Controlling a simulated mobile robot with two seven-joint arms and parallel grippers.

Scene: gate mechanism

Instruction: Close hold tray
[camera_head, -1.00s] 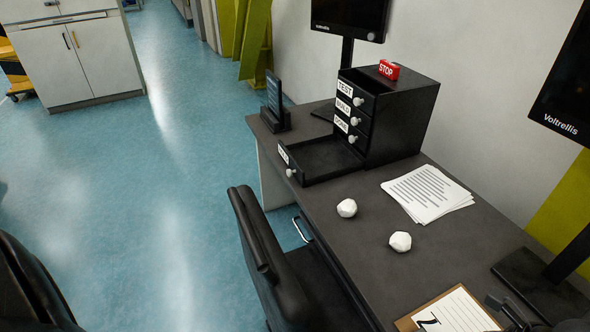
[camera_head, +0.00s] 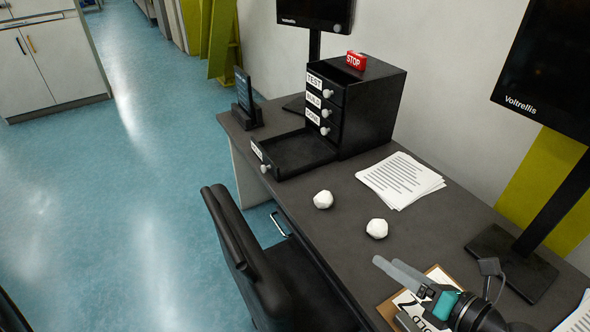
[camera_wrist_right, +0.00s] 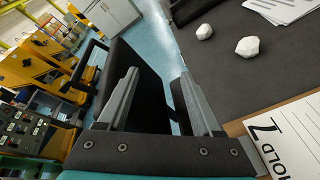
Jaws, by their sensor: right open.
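The hold tray (camera_head: 294,154) is the bottom drawer of a black desktop drawer cabinet (camera_head: 374,110). It is pulled well out to the left and looks empty. The drawers above, labelled TEST, BUILD and DONE, are shut. My right gripper (camera_head: 384,262) is at the lower right of the head view, over the desk's near part, well away from the tray. Its two fingers stand apart with nothing between them, as the right wrist view (camera_wrist_right: 158,80) shows. My left gripper is out of view.
Two white lumps (camera_head: 323,199) (camera_head: 377,228) and a paper stack (camera_head: 400,180) lie on the desk between gripper and tray. A clipboard (camera_head: 385,312) marked HOLD lies under my right gripper. A black chair (camera_head: 240,255) stands at the desk's edge. Monitors stand behind.

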